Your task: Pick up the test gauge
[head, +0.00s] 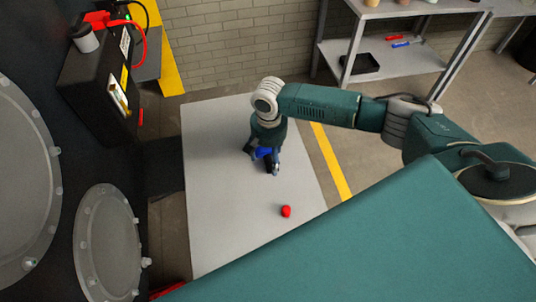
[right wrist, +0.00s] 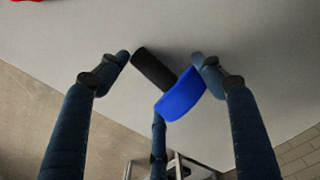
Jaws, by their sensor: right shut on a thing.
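The test gauge appears to be the blue and black piece at my right gripper (head: 267,163) in the head view. Its blue part (head: 263,152) shows between the fingers. In the right wrist view, the curved blue part (right wrist: 180,96) lies against the right-hand finger, and a black cylinder (right wrist: 153,68) extends from it toward the left-hand fingertip. My right gripper (right wrist: 160,75) is shut on this piece, over the pale grey table. The gap between the piece and the tabletop is hard to judge. My left gripper is out of view.
A small red object (head: 286,211) stands on the grey table (head: 215,205), with bare surface around it. Dark machinery with bolted round covers (head: 108,245) and a black box (head: 100,75) stand left. A metal shelf (head: 400,62) with a black tray (head: 362,63) stands behind right.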

